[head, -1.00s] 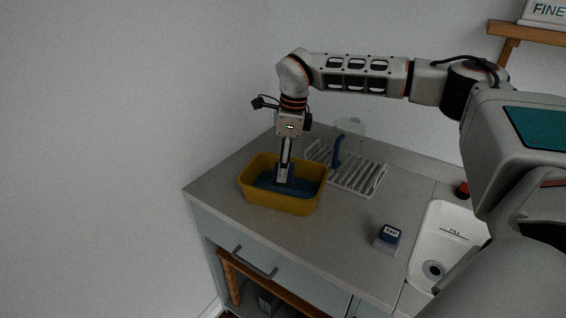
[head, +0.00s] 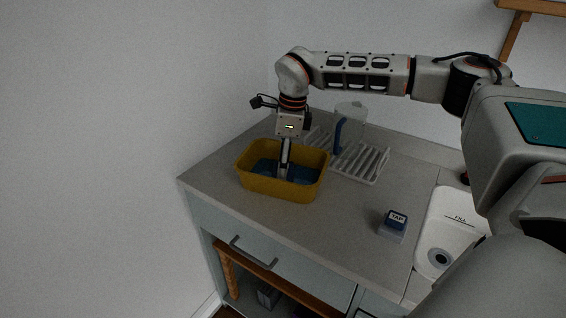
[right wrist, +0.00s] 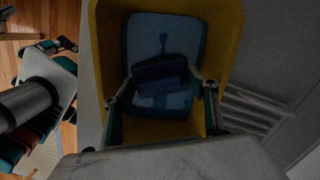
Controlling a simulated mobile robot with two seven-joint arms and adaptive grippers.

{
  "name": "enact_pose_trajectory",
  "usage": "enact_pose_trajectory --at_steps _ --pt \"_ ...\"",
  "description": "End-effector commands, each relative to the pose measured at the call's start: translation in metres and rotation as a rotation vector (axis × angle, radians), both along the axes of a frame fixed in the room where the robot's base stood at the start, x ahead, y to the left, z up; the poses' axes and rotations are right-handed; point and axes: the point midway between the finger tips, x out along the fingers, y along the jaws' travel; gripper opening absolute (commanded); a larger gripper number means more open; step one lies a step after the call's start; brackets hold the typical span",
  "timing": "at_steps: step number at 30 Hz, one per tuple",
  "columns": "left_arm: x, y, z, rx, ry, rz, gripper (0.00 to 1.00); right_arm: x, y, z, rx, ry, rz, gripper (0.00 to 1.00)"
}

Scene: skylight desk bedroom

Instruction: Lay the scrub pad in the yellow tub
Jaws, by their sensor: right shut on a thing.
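The yellow tub (head: 277,188) stands on the grey counter at its left end, open side up. I cannot tell whether the pad touches the tub floor.
A small blue-topped block labelled TAP (head: 394,224) sits near a white sink (head: 447,232). The counter between tub and block is clear.

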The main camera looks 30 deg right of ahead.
Motion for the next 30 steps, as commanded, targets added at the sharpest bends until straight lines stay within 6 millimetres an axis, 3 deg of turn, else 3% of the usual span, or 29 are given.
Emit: enact_pose_trajectory --at_steps 30 --pt "0.001 -0.001 0.003 -0.002 -0.004 -0.001 0.00 0.000 0.000 -0.011 0.000 0.000 0.000 0.38"
